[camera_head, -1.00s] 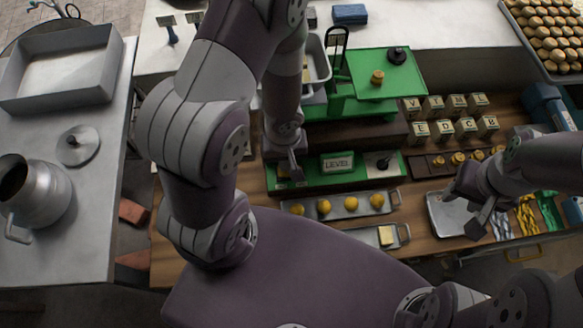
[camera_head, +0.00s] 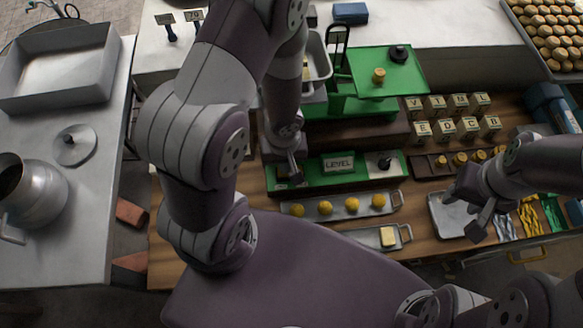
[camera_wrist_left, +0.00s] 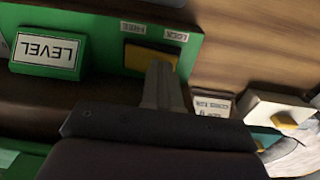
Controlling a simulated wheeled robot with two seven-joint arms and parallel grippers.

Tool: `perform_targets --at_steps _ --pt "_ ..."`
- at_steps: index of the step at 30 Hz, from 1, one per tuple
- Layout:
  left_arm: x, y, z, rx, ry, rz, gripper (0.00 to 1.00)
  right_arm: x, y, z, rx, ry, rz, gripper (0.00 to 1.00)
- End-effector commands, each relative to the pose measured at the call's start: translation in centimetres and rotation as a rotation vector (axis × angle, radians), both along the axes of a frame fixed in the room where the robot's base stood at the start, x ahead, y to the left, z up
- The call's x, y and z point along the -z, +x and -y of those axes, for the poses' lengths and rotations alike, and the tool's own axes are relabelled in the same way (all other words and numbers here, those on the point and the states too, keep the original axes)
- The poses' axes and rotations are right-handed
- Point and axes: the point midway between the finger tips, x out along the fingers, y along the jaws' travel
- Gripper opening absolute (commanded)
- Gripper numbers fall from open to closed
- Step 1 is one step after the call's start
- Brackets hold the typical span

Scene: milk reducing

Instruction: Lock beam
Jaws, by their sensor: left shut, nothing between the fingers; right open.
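The green balance (camera_head: 385,75) stands on the dark stepped base, with a metal pan at its left and weights on its right platform. Its front green panel (camera_head: 330,185) bears a LEVEL plate (camera_head: 338,163). My left gripper (camera_head: 297,179) is shut and empty at the panel's left end. In the left wrist view a yellow lock slider (camera_wrist_left: 150,59) sits below the FREE and LOCK labels, which appear upside down. My left fingertips (camera_wrist_left: 164,68) overlap its lower right part; contact is unclear. My right gripper (camera_head: 470,215) is open above a metal tray on the right.
Lettered blocks (camera_head: 455,128) stand right of the balance. In front lie a tray of yellow balls (camera_head: 350,208) and a tray with a butter-like block (camera_head: 389,236). In the left wrist view a small printed card (camera_wrist_left: 212,104) lies near my fingers.

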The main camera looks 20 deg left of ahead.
Motion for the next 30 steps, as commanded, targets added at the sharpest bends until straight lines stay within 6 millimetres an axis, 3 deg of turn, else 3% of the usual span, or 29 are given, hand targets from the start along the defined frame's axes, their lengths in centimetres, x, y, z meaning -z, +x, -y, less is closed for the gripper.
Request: perform_targets --at_steps 14,30 --pt "0.5 0.0 0.0 -0.001 0.0 0.0 0.0 0.4 0.0 0.0 0.0 0.0 0.0 0.43" --pt "-5.5 0.0 0.0 -0.001 0.0 0.0 0.0 -5.6 0.0 0.0 0.0 0.0 0.0 0.43"
